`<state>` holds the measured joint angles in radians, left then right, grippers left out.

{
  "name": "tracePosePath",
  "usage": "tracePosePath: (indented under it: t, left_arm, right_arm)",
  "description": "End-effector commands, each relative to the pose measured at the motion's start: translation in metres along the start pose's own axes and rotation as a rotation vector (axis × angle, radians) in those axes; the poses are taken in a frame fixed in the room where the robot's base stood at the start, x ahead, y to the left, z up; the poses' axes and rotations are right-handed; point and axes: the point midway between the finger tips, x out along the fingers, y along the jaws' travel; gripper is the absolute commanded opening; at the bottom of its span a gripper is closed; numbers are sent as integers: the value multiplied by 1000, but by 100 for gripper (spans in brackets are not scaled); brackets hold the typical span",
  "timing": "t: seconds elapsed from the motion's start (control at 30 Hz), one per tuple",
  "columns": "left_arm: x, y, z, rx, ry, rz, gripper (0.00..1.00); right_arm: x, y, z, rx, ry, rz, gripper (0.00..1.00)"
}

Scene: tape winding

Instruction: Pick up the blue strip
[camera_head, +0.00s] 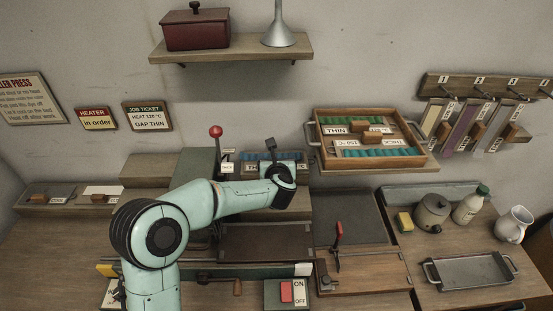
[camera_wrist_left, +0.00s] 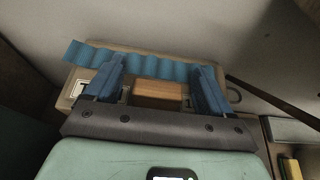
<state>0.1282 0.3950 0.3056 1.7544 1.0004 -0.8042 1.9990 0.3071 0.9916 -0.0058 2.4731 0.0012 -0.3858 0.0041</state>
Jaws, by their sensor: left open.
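A blue corrugated strip (camera_wrist_left: 140,64) lies along the far side of a pale tray-like holder (camera_wrist_left: 70,75) in the left wrist view. My left gripper (camera_wrist_left: 158,82) is open. Its two blue fingers stand on either side of a wooden block (camera_wrist_left: 158,95) on the holder, and partly cover the strip. I cannot tell whether the fingers touch the block. In the head view my left gripper (camera_head: 287,170) is at the back of the bench, and a little blue shows beside it. My right gripper is not in view.
A wall tray (camera_head: 318,117) holds more blue-green ridged pieces with labels THIN and THICK. Strips hang from a hook rail (camera_head: 440,80) at right. A red-topped lever (camera_head: 216,132) stands left of my gripper. A metal tray (camera_head: 470,270) lies front right.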

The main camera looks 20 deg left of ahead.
Motion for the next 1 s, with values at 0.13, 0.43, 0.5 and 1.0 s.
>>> tracePosePath:
  t: [0.13, 0.43, 0.5, 1.0]
  left_arm:
    - [4, 0, -1, 0, 0, 1, 83]
    - [4, 0, -1, 0, 0, 1, 28]
    - [3, 0, -1, 0, 0, 0, 24]
    - [-8, 0, 17, -2, -4, 1, 24]
  right_arm:
    - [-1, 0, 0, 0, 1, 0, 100]
    - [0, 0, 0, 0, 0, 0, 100]
    - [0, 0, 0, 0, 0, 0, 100]
    - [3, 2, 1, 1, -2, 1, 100]
